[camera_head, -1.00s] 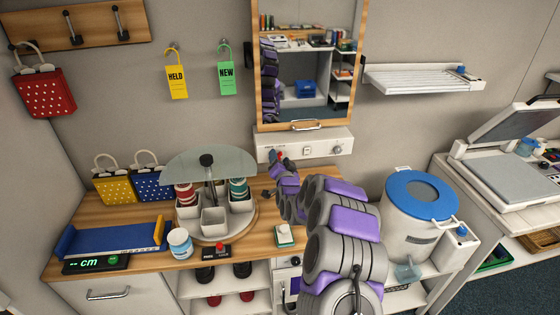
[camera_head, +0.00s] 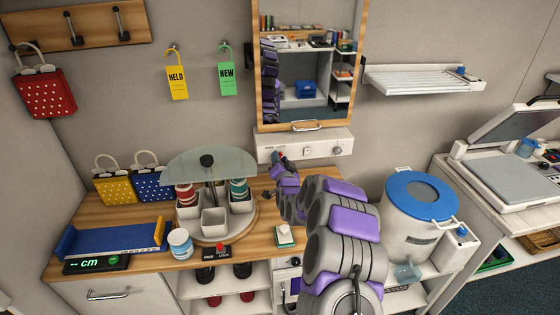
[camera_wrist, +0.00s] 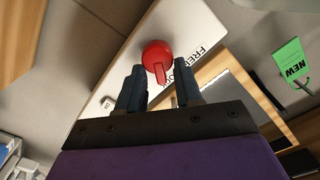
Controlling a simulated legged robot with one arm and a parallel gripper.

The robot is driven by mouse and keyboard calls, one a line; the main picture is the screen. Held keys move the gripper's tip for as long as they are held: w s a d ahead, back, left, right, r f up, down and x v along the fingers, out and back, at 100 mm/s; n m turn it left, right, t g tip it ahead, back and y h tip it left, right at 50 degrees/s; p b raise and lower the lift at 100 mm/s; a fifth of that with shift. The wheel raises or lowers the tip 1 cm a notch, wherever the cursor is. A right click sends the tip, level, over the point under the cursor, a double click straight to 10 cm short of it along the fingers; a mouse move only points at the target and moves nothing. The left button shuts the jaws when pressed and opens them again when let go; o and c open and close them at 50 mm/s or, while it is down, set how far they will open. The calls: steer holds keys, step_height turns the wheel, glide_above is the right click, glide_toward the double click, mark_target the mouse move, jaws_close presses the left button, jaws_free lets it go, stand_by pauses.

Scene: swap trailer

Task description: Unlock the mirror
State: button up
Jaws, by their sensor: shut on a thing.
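The mirror (camera_head: 308,75) hangs on the wall in a wooden frame with a handle at its lower edge. A white panel (camera_head: 320,146) sits just below it and carries small controls. In the wrist view, a red round knob (camera_wrist: 157,53) with a raised grip stands on this white panel (camera_wrist: 190,22), beside dark lettering that reads partly "FREE" and "OCK". My gripper (camera_wrist: 161,78) has its two dark fingers on either side of the knob's raised grip, shut on it. In the head view, my gripper (camera_head: 281,158) is small and covers most of the knob.
Below stands a wooden counter (camera_head: 130,212) with a round caddy of cups under a glass disc (camera_head: 210,166), close left of my arm. A white bin with a blue lid (camera_head: 422,195) stands close right. Yellow (camera_head: 177,82) and green (camera_head: 226,78) tags hang left of the mirror.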

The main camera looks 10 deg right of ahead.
steer(key=shift+a+n+p, duration=0.35)
steer(key=shift+n+p, duration=0.6)
steer(key=shift+n, duration=1.7)
steer(key=shift+a+n+p, duration=0.35)
steer(key=shift+n+p, duration=0.65)
steer(key=shift+n, duration=1.6)
steer(key=shift+a+n+p, duration=0.35)
steer(key=shift+n+p, duration=0.6)
steer(key=shift+n, duration=1.7)
steer(key=o, duration=1)
steer(key=shift+a, duration=0.1)
